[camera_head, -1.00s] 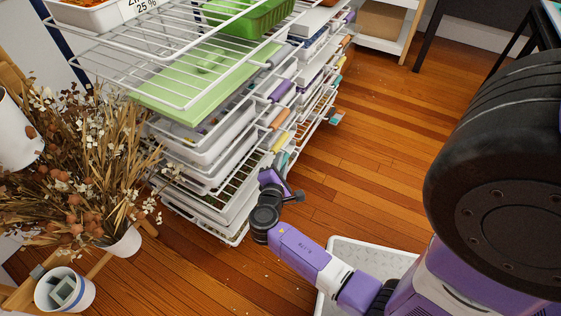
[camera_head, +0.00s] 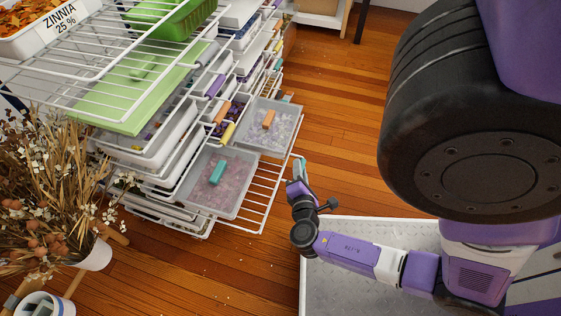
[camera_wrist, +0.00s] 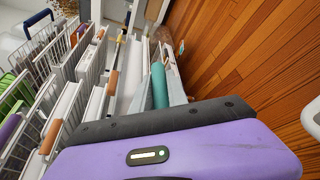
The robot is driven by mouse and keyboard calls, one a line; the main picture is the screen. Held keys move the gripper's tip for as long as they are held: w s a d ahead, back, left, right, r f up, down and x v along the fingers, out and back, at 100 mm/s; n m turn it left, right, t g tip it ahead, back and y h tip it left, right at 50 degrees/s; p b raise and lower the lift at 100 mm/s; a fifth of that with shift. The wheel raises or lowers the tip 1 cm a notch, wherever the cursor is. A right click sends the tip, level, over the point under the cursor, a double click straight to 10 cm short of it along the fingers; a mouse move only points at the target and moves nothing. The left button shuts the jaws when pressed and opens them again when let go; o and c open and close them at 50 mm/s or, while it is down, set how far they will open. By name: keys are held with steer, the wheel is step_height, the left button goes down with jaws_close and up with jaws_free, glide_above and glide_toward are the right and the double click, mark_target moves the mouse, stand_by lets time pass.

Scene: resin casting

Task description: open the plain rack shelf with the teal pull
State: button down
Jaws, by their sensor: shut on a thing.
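The plain rack shelf (camera_head: 268,190) is a white wire shelf low in the rack, slid well out towards the right. Its teal pull (camera_head: 299,168) is at the shelf's front edge. The teal pull also shows upright in the wrist view (camera_wrist: 158,85). My gripper (camera_head: 297,182) is shut on the teal pull; its fingertips are mostly hidden. Two pale trays show on or above the shelf: one with pinkish contents (camera_head: 236,205) and a teal piece, one with greyish contents (camera_head: 286,147) and an orange piece.
The white wire rack (camera_head: 60,100) holds several more shelves and trays with coloured pulls. A green basket (camera_head: 172,22) sits on top. Dried flowers (camera_head: 45,190) stand at the left. The wooden floor right of the rack is clear up to my base.

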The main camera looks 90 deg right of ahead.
steer(key=shift+s+a, duration=0.25)
steer(key=shift+s, duration=0.65)
steer(key=shift+s+a, duration=0.25)
steer(key=shift+s, duration=0.65)
steer(key=c, duration=1.3)
jaws_free()
steer(key=p+v, duration=0.2)
steer(key=v, duration=0.5)
steer(key=shift+a, duration=0.4)
steer(key=shift+s+r, duration=0.1)
